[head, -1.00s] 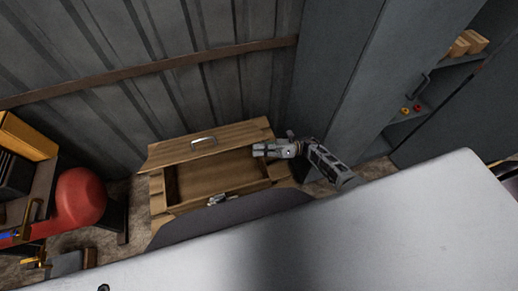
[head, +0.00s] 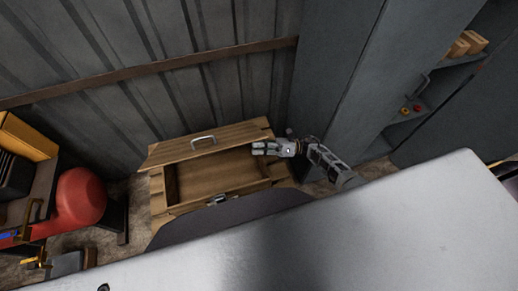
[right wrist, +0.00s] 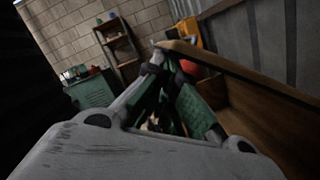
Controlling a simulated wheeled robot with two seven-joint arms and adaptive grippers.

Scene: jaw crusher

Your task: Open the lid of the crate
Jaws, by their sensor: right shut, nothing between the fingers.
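The wooden crate (head: 160,196) stands on the floor by the corrugated wall in the head view. Its lid (head: 171,150), with a metal handle (head: 203,139), is raised at the back, so part of the inside shows. A metal latch (head: 218,199) is on the front edge. My right gripper (head: 256,148) is shut and empty, at the right end of the opening by the lid's lower edge. I cannot tell whether it touches the lid. In the right wrist view its green-padded fingers (right wrist: 175,100) are beside the lid's brown board (right wrist: 245,75). My left gripper is not seen.
A pale tabletop (head: 350,230) fills the foreground and a dark curved shape hides the crate's front. A red rounded tank (head: 80,196) stands left of the crate. A grey cabinet (head: 345,75) stands close on the right.

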